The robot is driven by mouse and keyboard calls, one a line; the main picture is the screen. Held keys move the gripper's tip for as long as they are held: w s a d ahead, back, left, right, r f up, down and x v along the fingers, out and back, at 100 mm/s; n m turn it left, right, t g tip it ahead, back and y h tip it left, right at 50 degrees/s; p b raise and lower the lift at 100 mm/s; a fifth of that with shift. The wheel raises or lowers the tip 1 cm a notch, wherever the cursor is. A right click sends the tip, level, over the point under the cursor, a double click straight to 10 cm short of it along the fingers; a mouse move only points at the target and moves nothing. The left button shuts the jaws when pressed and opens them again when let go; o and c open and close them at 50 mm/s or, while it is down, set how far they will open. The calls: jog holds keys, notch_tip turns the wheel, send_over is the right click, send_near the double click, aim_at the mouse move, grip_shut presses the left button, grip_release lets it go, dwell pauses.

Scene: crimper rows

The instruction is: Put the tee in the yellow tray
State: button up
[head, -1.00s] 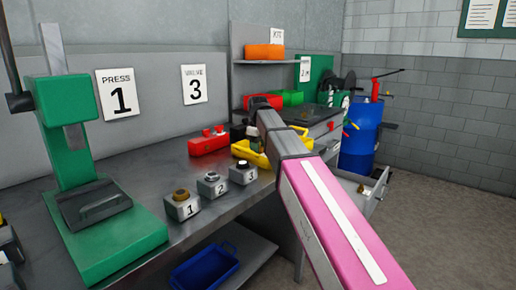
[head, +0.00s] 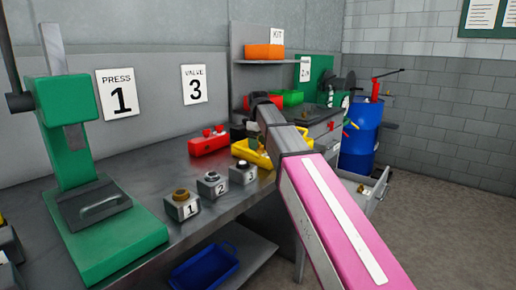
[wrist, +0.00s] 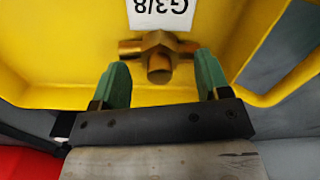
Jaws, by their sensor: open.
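The brass tee (wrist: 158,45) shows in the wrist view inside the yellow tray (wrist: 40,50), close to a white G3/8 label that reads upside down. My gripper (wrist: 161,68) is open, with one green finger on each side of the tee's lower stub. I see a gap between the stub and each finger. In the head view the yellow tray (head: 243,151) stands on the bench behind the numbered blocks. My arm hides part of it, and the tee cannot be made out there.
A red tray (head: 209,142) stands left of the yellow one. Blocks 1 (head: 182,206), 2 (head: 211,185) and 3 (head: 243,173) line the bench's front edge. A green press (head: 92,200) fills the bench's left end. An open drawer (head: 365,186) juts out on the right.

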notch_tip(320, 180, up, 10)
dwell(0.4)
dwell(1.2)
